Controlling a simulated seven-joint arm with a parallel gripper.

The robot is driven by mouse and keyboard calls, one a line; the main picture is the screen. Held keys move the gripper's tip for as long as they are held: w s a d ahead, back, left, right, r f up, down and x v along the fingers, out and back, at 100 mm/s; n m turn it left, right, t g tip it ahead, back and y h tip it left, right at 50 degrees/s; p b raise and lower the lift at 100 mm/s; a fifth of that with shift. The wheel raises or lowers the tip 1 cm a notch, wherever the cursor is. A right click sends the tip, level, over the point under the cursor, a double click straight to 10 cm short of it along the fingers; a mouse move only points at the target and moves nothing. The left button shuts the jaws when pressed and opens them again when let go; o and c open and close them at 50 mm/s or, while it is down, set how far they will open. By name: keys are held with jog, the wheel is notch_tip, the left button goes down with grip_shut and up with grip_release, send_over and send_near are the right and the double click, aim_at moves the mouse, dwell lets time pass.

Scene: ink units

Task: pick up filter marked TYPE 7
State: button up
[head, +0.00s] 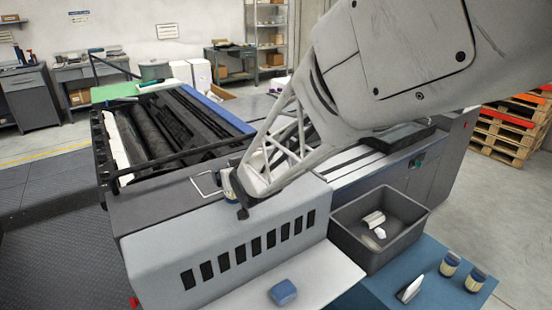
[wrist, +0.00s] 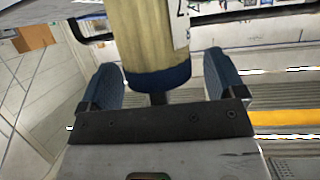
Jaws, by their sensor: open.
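In the wrist view a cream filter (wrist: 150,35) with a dark blue end cap stands between the two blue-padded fingers of my gripper (wrist: 161,80). The gripper is open, with a visible gap on each side of the cap. A white label with dark marks is at the filter's right edge; its type cannot be read. In the head view my gripper (head: 240,205) is low over the grey machine, and part of this filter (head: 228,186) shows beside it. Two more filters, a nearer one (head: 476,280) and a farther one (head: 450,264), stand on the blue surface at the right, their markings unreadable.
A dark grey bin (head: 347,238) with a few white pieces stands right of the vented grey cover (head: 235,235). A blue block (head: 284,292) lies on the pale shelf in front. A small white wedge-like thing (head: 410,288) is on the blue surface (head: 385,292). A wire handle (head: 205,182) is near my gripper.

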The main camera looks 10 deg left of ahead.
jog(key=c, duration=1)
jog(key=shift+c, duration=0.2)
jog(key=shift+r, duration=0.1)
jog(key=shift+r, duration=0.5)
notch_tip(320, 180, up, 2)
jog(key=shift+s+d+r, duration=0.1)
jog(key=shift+s+r, duration=0.05)
jog(key=shift+r, duration=0.1)
jog(key=s+d+r, duration=0.1)
jog(key=s+d, duration=0.7)
jog(key=s, duration=0.5)
jog(key=shift+d+r, duration=0.15)
jog(key=shift+d, duration=0.25)
